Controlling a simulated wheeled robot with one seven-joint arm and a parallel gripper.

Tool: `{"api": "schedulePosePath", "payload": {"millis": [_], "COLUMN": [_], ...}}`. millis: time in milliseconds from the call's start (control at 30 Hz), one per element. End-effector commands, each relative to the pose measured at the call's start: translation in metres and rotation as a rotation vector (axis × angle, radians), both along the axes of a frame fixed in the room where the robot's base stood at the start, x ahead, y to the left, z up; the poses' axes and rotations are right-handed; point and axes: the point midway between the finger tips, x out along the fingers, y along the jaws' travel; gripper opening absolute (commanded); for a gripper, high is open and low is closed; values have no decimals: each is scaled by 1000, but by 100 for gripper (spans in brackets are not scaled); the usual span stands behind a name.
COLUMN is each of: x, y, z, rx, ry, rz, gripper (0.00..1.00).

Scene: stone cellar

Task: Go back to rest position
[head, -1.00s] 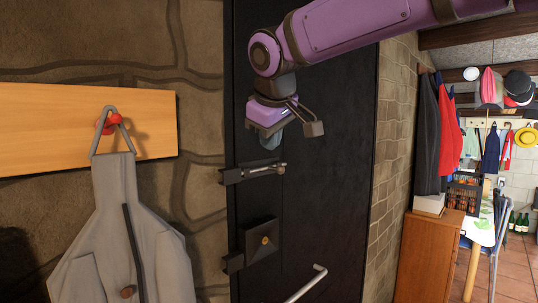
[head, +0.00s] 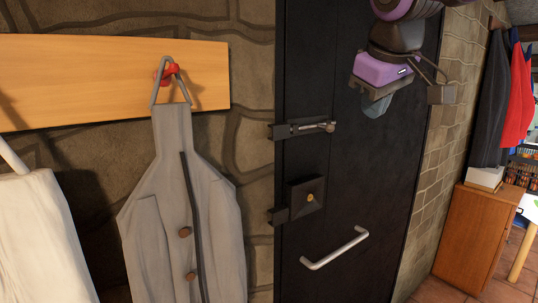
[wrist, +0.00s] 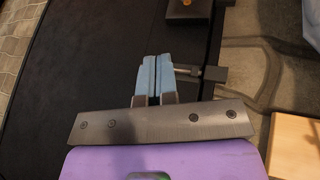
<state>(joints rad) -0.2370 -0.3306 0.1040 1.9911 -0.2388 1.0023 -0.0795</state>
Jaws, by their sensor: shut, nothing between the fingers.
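My gripper (head: 376,104) is up in front of the black door (head: 350,160), to the right of the slide bolt (head: 303,128) in the head view. Its blue-grey fingers (wrist: 153,78) are together and empty in the wrist view. The bolt also shows in the wrist view (wrist: 213,73), just beyond and to the right of the fingertips. Touching or apart from the bolt, I see no contact in the head view. Below the bolt is a lock box (head: 305,195) with a brass-coloured knob, and lower a metal pull handle (head: 335,249).
A grey jacket (head: 178,215) hangs from a red peg on a wooden board (head: 105,80) left of the door. A white garment (head: 42,235) hangs farther left. Dark and red coats (head: 492,105) and a wooden cabinet (head: 468,238) stand at the right.

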Motion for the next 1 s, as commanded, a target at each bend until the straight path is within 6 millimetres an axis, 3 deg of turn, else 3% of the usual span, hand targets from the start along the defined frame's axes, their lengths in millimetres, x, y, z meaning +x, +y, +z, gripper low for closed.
{"api": "schedulePosePath", "payload": {"millis": [33, 200, 400, 500, 700, 1000], "x": [-19, -76, -137, -157, -173, -173], "y": [-17, -60, -91, -98, -102, -102], "z": [-10, -52, -104, -123, -140, -141], "rx": [23, 119, 229, 270, 307, 308], "ry": [5, 29, 48, 54, 58, 58], "rz": [-44, -186, -335, -385, -429, -428], "gripper": [0, 0, 0, 0, 0, 0]}}
